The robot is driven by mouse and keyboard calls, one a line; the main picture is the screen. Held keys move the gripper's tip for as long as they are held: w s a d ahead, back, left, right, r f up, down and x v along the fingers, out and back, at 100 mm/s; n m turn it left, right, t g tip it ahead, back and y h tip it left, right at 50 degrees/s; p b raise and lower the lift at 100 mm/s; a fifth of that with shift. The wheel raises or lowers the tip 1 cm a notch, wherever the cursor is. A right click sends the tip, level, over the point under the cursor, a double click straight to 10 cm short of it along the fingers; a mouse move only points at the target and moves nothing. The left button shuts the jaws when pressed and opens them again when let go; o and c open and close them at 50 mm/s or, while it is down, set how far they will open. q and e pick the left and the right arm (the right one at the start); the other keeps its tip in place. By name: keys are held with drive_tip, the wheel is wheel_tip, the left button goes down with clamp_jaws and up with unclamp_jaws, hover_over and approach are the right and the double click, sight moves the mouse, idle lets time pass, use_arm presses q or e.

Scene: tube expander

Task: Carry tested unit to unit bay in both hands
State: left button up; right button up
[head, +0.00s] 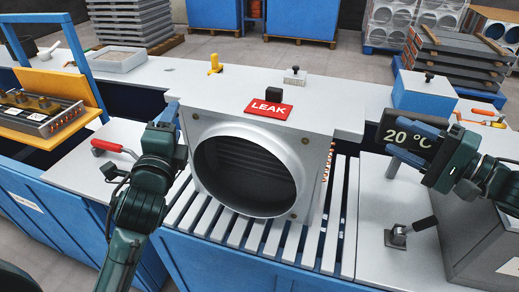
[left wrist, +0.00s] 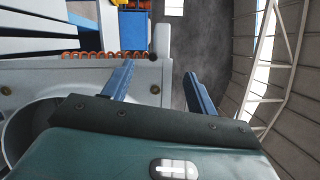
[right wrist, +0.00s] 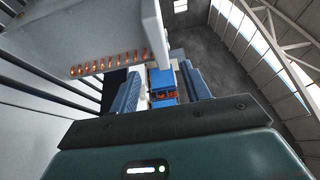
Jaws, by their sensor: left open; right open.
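The unit (head: 213,108) is a grey box with a big round front opening and copper tube ends on its side. It sits on a slatted rack (head: 340,215) in the middle of the head view. A red LEAK plate (head: 268,109) lies on its top. My left gripper (head: 168,122) is open at the unit's left edge. In the left wrist view the unit (left wrist: 95,72) is close to the open fingers (left wrist: 160,72); contact cannot be told. My right gripper (head: 402,148) is open and apart from the unit's right side. The unit also shows in the right wrist view (right wrist: 105,30).
A dark display reading 20 °C (head: 408,134) stands right, behind my right gripper. A lever (head: 398,236) stands on the right bench. A red-handled tool (head: 115,148) lies at left. A yellow tray (head: 45,122) with a fixture is further left.

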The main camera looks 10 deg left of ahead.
sight(183, 101)
use_arm(q)
drive_tip(key=x, duration=0.9)
use_arm(e)
drive_tip(key=x, duration=0.9)
use_arm(q)
drive_tip(key=shift+f, duration=0.1)
drive_tip(key=c, duration=1)
use_arm(e)
clamp_jaws()
use_arm(q)
clamp_jaws()
drive_tip(key=shift+f, duration=0.15)
